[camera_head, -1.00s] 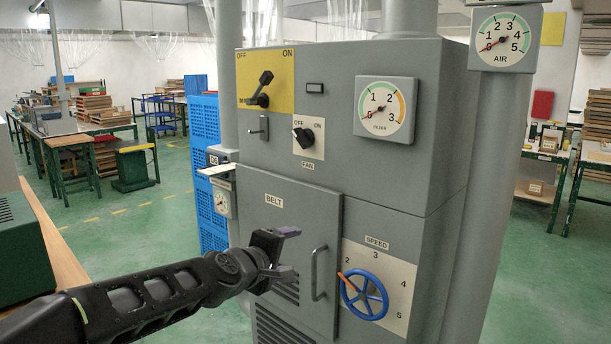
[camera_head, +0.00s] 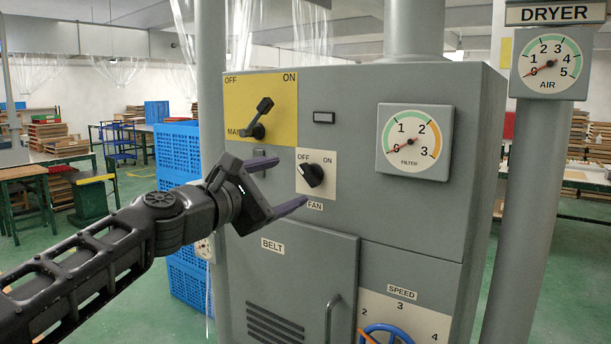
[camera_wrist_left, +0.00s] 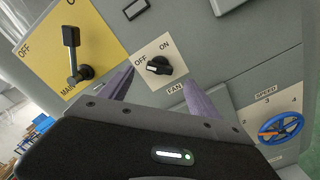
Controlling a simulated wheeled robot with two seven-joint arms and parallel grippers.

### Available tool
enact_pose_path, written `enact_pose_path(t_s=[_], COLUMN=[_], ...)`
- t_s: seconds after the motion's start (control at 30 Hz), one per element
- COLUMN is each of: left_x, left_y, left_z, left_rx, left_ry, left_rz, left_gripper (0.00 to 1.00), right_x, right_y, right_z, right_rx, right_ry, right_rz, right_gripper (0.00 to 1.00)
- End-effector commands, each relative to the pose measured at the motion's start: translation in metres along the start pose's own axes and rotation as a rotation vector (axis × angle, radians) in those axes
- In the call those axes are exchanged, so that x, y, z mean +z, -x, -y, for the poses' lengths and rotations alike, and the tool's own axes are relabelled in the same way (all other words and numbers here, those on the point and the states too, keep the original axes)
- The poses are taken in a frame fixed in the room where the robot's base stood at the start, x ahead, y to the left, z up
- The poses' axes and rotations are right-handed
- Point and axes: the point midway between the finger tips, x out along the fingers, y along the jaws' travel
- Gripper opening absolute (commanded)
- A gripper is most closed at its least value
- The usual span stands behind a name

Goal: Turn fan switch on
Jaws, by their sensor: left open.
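The fan switch (camera_head: 313,174) is a black rotary knob on a white plate marked OFF and ON, on the grey machine front above the FAN label. Its pointer leans toward the OFF side. My left gripper (camera_head: 286,186) is open and empty, just left of the knob in the head view, its purple fingers pointing toward the panel. In the left wrist view the knob (camera_wrist_left: 159,66) shows ahead, between and beyond the two fingertips (camera_wrist_left: 158,80). No contact with the knob is visible. My right gripper is not in view.
A main lever (camera_head: 259,118) on a yellow plate sits up and left of the knob. A small latch (camera_head: 260,154) is behind my gripper. The belt door handle (camera_head: 333,318) and blue speed wheel (camera_head: 388,334) are below. The filter gauge (camera_head: 413,140) reads near zero.

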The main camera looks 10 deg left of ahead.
Motion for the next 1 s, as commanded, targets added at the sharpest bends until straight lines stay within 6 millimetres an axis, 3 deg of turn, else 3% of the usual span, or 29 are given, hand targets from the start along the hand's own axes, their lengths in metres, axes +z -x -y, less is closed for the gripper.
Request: enact_pose_path(t_s=[0.33,0.8,1.0], left_x=[0.000,0.000,0.000], left_y=[-0.006,-0.070,-0.079], left_z=[0.001,0.000,0.000], left_rx=[-0.001,-0.002,0.000], left_ry=[-0.003,-0.004,-0.005], left_rz=[-0.001,-0.001,-0.001], left_gripper=[0.72,0.72,0.72], right_x=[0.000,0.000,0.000], right_y=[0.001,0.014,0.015], right_z=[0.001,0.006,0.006], right_rx=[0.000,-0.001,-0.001], right_ry=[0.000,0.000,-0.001], right_rz=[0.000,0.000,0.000], right_gripper=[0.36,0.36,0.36])
